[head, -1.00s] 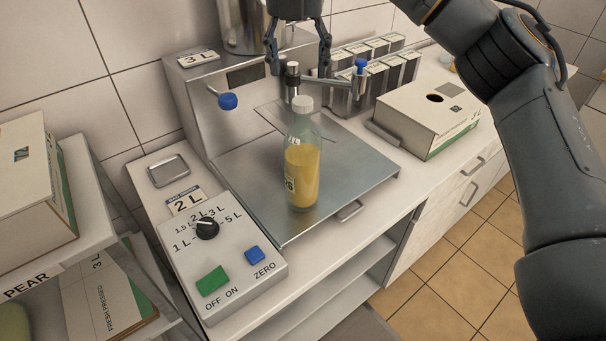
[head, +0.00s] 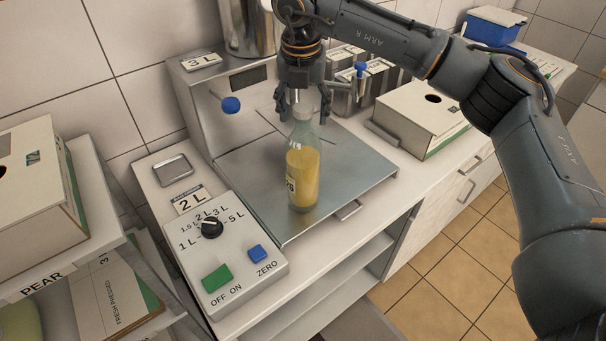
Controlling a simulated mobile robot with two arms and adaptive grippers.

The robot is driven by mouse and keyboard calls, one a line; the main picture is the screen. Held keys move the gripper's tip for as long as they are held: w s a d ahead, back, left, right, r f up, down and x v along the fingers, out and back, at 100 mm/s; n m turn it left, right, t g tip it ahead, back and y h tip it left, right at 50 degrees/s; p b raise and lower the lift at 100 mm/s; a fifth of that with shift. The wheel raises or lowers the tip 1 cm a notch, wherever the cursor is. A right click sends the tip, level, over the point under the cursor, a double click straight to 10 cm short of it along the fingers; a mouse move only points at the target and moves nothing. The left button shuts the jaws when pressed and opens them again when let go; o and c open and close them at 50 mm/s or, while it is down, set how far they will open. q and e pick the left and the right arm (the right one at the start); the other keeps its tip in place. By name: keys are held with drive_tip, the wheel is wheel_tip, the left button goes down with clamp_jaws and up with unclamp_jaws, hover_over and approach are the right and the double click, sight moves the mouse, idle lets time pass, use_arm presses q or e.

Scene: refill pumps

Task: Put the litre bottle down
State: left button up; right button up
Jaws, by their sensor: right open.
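The litre bottle (head: 302,178), clear and holding yellow-orange juice, stands upright on the steel plate (head: 352,183) of the filling machine. Its pale top shows just below my right gripper (head: 304,112). That gripper points down from above with its fingers open, one on each side of the bottle's top in the picture. I cannot tell whether the fingers are around the neck or a little behind it. No contact is visible. My left gripper is not in view.
A control box with a dial (head: 212,227), green switch (head: 217,277) and blue button (head: 257,253) sits front left. A carton (head: 415,128) and several metal canisters (head: 352,96) stand right and behind. A small tray (head: 173,169) lies left. The plate around the bottle is clear.

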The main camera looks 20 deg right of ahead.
clamp_jaws()
drive_tip(key=shift+r, duration=0.15)
idle(0.4)
